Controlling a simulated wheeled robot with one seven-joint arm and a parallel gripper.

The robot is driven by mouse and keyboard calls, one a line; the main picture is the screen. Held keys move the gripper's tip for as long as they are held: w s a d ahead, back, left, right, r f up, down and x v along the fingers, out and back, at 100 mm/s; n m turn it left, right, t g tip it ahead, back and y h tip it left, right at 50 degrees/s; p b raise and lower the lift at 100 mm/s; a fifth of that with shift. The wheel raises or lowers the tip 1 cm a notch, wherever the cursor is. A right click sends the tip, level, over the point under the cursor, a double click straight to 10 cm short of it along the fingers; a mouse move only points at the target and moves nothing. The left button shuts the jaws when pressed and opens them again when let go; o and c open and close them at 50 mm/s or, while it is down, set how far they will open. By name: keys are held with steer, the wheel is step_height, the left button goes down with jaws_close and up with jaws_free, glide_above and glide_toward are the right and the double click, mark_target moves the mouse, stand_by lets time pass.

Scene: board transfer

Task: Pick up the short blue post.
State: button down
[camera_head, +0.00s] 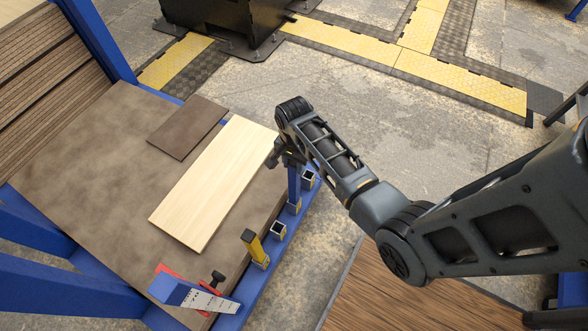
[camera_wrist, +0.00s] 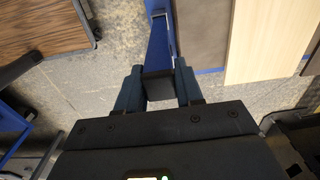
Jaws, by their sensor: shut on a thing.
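The blue post (camera_head: 294,182) stands upright below my gripper (camera_head: 289,158) at the right edge of the bench. Its lower end is over or in a small square socket (camera_head: 294,208) on the blue rail; I cannot tell if it is seated. In the wrist view, my gripper (camera_wrist: 158,78) is shut on the post, one finger on each side of its dark upper end. The post's blue side (camera_wrist: 158,48) runs away from the camera between the fingers. The fingers partly hide the top of the post in the head view.
A yellow post (camera_head: 252,244) with a dark top stands in a nearer socket on the blue rail (camera_head: 262,285). Other sockets (camera_head: 278,229) look empty. A pale board (camera_head: 215,185) and a dark board (camera_head: 188,127) lie on the bench. A red and blue clamp-like fixture (camera_head: 185,290) is near the front.

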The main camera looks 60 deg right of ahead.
step_height(320, 180, up, 18)
steer(key=p, duration=0.2)
steer(key=shift+f, duration=0.15)
steer(key=shift+p, duration=0.8)
